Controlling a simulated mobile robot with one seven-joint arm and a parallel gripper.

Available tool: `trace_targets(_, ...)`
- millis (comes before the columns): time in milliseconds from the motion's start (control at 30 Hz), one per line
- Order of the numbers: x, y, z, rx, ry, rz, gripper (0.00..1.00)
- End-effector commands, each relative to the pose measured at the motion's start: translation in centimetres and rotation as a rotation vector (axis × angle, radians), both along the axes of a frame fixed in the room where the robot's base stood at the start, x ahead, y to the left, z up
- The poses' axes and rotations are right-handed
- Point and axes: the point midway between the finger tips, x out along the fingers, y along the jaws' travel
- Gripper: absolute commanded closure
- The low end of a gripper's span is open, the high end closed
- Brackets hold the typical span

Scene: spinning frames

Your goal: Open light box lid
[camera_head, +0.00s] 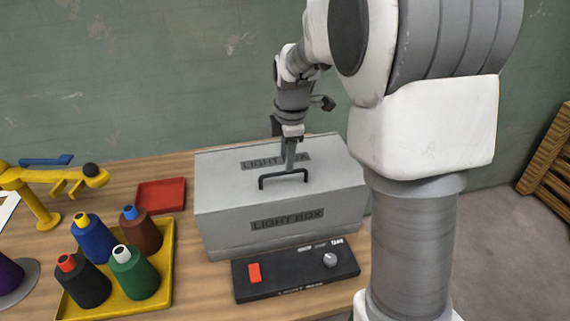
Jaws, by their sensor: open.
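The light box (225,212) is a grey box on the wooden table, marked LIGHT BOX on its front and on its lid. Its lid (325,163) lies flat and closed on top. A black handle (263,181) stands up near the lid's front edge. My gripper (289,170) points down over the lid at the handle, and its fingers overlap the handle's bar in this view. I cannot tell whether they touch it. The gap between the fingers is hard to see from here. My arm hides part of the box's right side.
A black control panel (290,281) with a red switch and a knob lies in front of the box. A yellow tray (160,285) with several thread spools stands at left. A red tray (162,195) and a yellow stand (40,200) are behind. A wooden crate (550,160) is far right.

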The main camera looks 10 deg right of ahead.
Motion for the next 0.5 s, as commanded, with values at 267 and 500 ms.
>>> trace_targets(267,0.7,0.0,-3.6,-0.001,0.001,0.001,0.55)
trace_targets(500,0.8,0.0,-4.1,0.0,0.0,0.0,0.55)
